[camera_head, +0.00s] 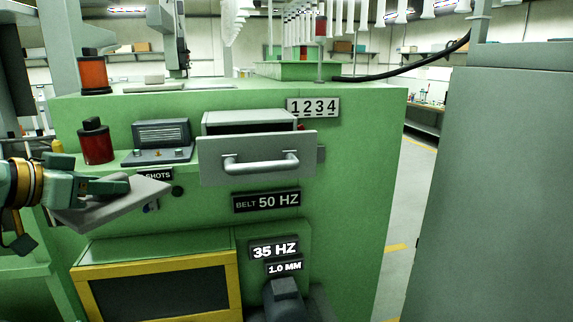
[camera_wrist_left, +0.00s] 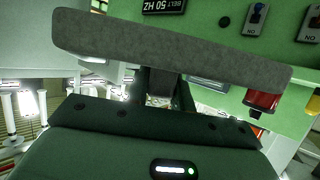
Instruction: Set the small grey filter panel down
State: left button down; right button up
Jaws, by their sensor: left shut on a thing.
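The small grey filter panel (camera_head: 112,206) is held in the air at the left of the head view, in front of the green machine's face. It is a flat slab, tilted, with its right end higher. My left gripper (camera_head: 125,186) is shut on it, coming in from the left. In the left wrist view the panel (camera_wrist_left: 170,48) spans the upper picture as a rough grey bar beyond the gripper (camera_wrist_left: 160,98); the finger contact is mostly hidden. My right gripper is out of view.
The green machine (camera_head: 360,150) fills the middle. A grey drawer (camera_head: 215,165) with a handle sticks out of it. A red-and-black jar (camera_head: 97,145) and a small console (camera_head: 160,138) stand beside it. A yellow-framed window (camera_head: 155,268) is below. A tall grey cabinet (camera_head: 500,190) stands right.

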pick_arm(q)
jog(key=d+f+n+t+y+b, duration=0.1)
jog(key=d+f+n+y+b, duration=0.1)
jog(key=d+f+b, duration=0.45)
jog(key=d+f+n+y+b, duration=0.1)
jog(key=d+f+y+b, duration=0.15)
jog(key=f, duration=0.65)
jog(key=d+f+n+t+y+b, duration=0.1)
jog(key=d+f+n+b, duration=0.1)
jog(key=d+f+b, duration=0.45)
jog(key=s+a+f, duration=0.1)
jog(key=s+f, duration=0.1)
jog(key=f, duration=0.5)
jog(key=s+a+f+p, duration=0.1)
jog(key=s+a+f, duration=0.1)
jog(key=f, duration=0.6)
jog(key=shift+s+f, duration=0.2)
jog(key=shift+s, duration=0.55)
jog(key=shift+a+g, duration=0.15)
jog(key=shift+g, duration=0.15)
